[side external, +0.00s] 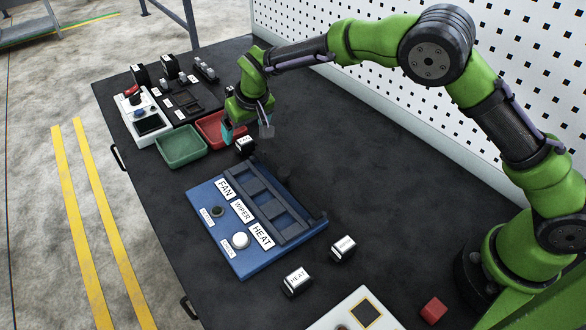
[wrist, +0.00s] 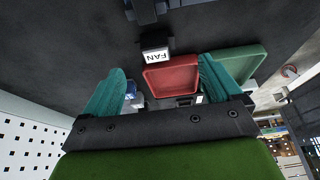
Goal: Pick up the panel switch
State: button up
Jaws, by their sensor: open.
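A black panel switch with a white FAN label (wrist: 157,54) shows in the wrist view, ahead of my gripper and roughly between its two teal fingers. In the side view this small black block (side external: 244,146) stands on the dark table just below my gripper (side external: 246,132). My gripper (wrist: 162,66) is open with nothing between the fingers; I cannot tell the exact gap to the switch. Two similar black switches stand at the front right, one labelled HEAT (side external: 297,281) and one with an unreadable label (side external: 343,248). A blue panel (side external: 222,240) marked FAN, WIPER and HEAT lies on the table.
A red tray (side external: 213,127) and a green tray (side external: 181,146) sit close to my gripper. A white control box (side external: 146,121) and a black holder (side external: 181,103) stand behind them. A red cube (side external: 433,310) lies at the front right. The table's middle right is clear.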

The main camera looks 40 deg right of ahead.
aim_at(245, 141)
jog(key=x, duration=0.5)
jog(key=shift+w+d+f, duration=0.15)
jog(key=shift+d+f, duration=0.15)
jog(key=c, duration=1.1)
notch_tip(245, 141, up, 15)
jog(key=shift+f, duration=0.2)
jog(key=shift+c, duration=0.2)
